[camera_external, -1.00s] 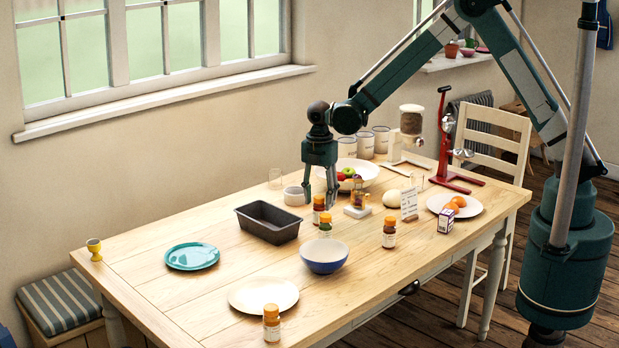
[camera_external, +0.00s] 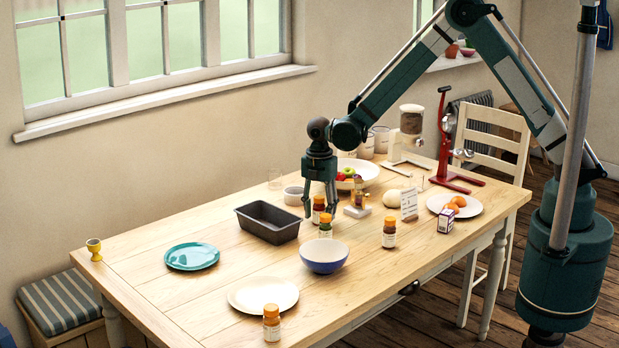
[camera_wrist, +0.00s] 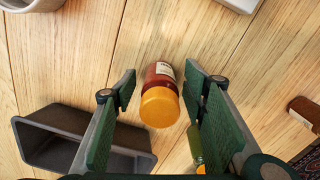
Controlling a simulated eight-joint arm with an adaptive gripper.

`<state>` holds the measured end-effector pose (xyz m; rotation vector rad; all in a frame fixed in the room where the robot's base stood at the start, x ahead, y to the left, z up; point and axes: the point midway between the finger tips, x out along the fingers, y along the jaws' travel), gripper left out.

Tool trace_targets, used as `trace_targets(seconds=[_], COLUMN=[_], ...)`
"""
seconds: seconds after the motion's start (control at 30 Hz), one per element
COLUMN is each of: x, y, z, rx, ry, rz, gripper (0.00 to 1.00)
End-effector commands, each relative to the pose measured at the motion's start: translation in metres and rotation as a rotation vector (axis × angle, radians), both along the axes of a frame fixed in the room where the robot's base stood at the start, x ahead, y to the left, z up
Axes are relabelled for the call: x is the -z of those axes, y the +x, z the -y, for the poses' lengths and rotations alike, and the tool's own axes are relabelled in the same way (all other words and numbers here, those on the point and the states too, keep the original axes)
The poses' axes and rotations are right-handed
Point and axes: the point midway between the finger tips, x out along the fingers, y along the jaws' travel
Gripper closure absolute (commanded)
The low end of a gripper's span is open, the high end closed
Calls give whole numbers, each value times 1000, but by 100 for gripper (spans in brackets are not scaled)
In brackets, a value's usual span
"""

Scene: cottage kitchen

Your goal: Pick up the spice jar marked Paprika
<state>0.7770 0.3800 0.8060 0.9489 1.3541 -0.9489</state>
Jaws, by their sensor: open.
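A spice jar with an orange lid and dark red contents (camera_wrist: 164,78) stands between the fingers of my gripper (camera_wrist: 160,88) in the wrist view. It also shows in the external view (camera_external: 318,208). Its label is too small to read. My gripper is open, lowered with a finger on each side of the jar, with gaps in the wrist view. Similar orange-lidded jars stand at the middle (camera_external: 325,229), to the right (camera_external: 389,234) and at the front edge (camera_external: 271,325); their labels are unreadable. I cannot tell which is marked Paprika.
A dark loaf pan (camera_external: 268,222) lies left of my gripper. A blue-white bowl (camera_external: 325,258) stands in front, and a small white dish (camera_external: 293,196) behind. A greenish jar (camera_wrist: 195,145) is partly hidden by my right finger. The table's left part is mostly clear.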

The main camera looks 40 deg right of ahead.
Motion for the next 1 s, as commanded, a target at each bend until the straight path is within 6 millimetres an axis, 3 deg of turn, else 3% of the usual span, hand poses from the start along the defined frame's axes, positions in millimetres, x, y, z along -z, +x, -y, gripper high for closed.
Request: trace_targets(seconds=[0.57,0.83,1.0], x=[2,2,2], y=[0,0,0], z=[0,0,0], rx=[0,0,0], ry=[0,0,0], rz=[0,0,0], gripper=[57,89,89])
